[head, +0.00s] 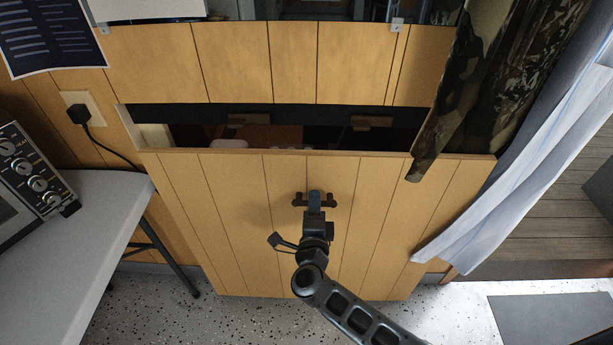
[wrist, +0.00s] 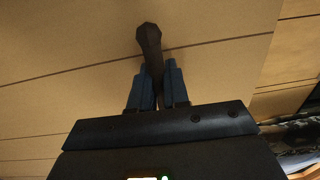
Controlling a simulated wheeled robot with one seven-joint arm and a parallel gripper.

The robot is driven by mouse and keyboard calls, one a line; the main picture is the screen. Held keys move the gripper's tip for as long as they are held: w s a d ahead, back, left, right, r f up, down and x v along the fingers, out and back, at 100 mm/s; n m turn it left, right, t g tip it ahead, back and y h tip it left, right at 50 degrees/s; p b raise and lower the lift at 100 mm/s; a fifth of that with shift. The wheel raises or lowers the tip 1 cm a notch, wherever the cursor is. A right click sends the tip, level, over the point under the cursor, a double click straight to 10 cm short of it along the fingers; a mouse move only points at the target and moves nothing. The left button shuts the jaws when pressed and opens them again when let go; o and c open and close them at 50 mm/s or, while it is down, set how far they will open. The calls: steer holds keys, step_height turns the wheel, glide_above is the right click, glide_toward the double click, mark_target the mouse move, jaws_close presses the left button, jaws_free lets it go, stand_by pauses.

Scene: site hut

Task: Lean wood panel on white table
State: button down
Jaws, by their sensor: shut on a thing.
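The wood panel (head: 230,220) is a large light-brown board with dark vertical grooves. It stands in front of the wall, its lower edge near the floor, and partly covers a dark opening. A dark handle (head: 299,200) is fixed near its upper middle. My gripper (head: 315,200) is shut on this handle; the wrist view shows the two fingers (wrist: 158,85) on either side of the dark handle (wrist: 149,42), close to the panel face (wrist: 70,80). The white table (head: 90,240) is at the left, its right edge beside the panel's left side. I cannot tell whether they touch.
A toaster oven (head: 30,185) stands on the table. A dark table leg (head: 170,255) reaches the floor near the panel. A camouflage cloth (head: 490,70) and a pale curtain (head: 530,150) hang at the right, the cloth overlapping the panel's top right corner. Speckled floor (head: 250,320) is open in front.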

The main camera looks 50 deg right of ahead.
steer(key=shift+s+a+r+p, duration=0.25)
steer(key=shift+s+a, duration=0.15)
steer(key=shift+s, duration=0.1)
steer(key=shift+s+a+r+p, duration=0.15)
steer(key=shift+s+a+r, duration=0.15)
steer(key=shift+s, duration=0.2)
steer(key=shift+a, duration=0.15)
